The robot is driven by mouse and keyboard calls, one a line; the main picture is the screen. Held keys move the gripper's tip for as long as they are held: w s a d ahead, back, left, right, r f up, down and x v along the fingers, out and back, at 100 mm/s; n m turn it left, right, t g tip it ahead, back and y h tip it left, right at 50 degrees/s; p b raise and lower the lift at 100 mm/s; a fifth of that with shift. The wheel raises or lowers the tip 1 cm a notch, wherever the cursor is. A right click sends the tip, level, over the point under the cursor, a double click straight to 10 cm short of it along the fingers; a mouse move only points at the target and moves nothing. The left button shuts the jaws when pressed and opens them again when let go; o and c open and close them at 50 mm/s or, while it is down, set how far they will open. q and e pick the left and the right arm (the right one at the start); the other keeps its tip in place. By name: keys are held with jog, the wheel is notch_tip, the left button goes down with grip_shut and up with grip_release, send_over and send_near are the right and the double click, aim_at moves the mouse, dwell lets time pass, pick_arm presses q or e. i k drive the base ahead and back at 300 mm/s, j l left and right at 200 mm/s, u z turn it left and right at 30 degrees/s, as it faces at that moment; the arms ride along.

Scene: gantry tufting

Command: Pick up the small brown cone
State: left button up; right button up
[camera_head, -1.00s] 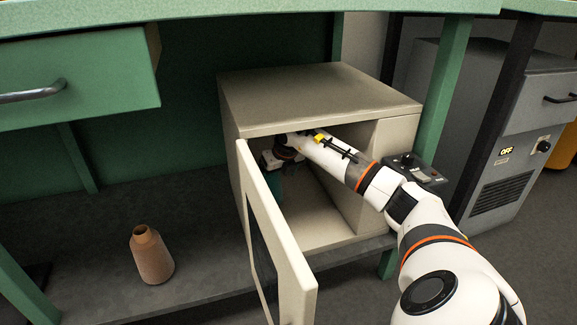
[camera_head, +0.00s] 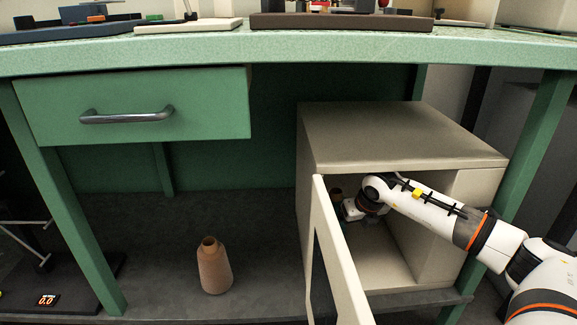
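A brown cone (camera_head: 214,268) with an open, narrower neck stands upright on the dark lower shelf, left of the beige cabinet. My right arm reaches in from the right through the cabinet's open front. My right gripper (camera_head: 349,212) is inside the cabinet, partly hidden behind the open door. Its fingertips cannot be made out, so I cannot tell whether it is open or shut. My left gripper is not in view.
The beige cabinet (camera_head: 400,135) stands under the green bench, its door (camera_head: 335,262) swung open toward me between the cone and my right arm. A green drawer (camera_head: 200,110) with a metal handle hangs above the shelf. The shelf (camera_head: 130,215) around the cone is clear.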

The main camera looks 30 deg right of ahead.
aim_at(216, 276)
jog(key=k, duration=1)
